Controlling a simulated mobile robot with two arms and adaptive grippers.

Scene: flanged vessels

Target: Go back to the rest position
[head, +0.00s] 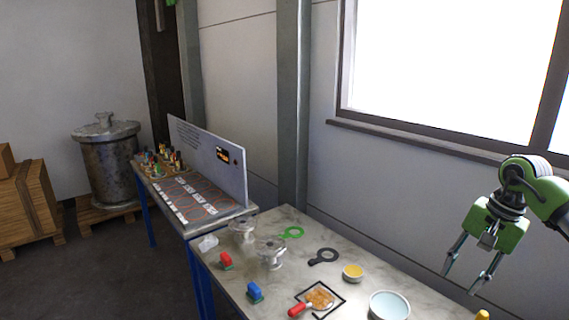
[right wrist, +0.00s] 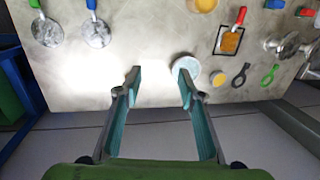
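My right gripper (head: 461,282) is at the right of the head view, above the table and near the wall below the window. Its two fingers are spread apart and point down. In the right wrist view the gripper (right wrist: 158,72) is open, with nothing between its fingers. A pale blue bowl (head: 389,305) stands on the table to the left of the gripper; it also shows beyond one fingertip in the right wrist view (right wrist: 187,66). My left gripper is not in view.
The stone-topped table (head: 222,280) carries flanged vessels (head: 272,253), a yellow-filled bowl (head: 353,272), a black-framed tray (head: 336,293), a black ring tool (head: 323,256) and a green one (head: 292,232). A second table with an upright panel (head: 208,160) stands behind. The window wall is close on the right.

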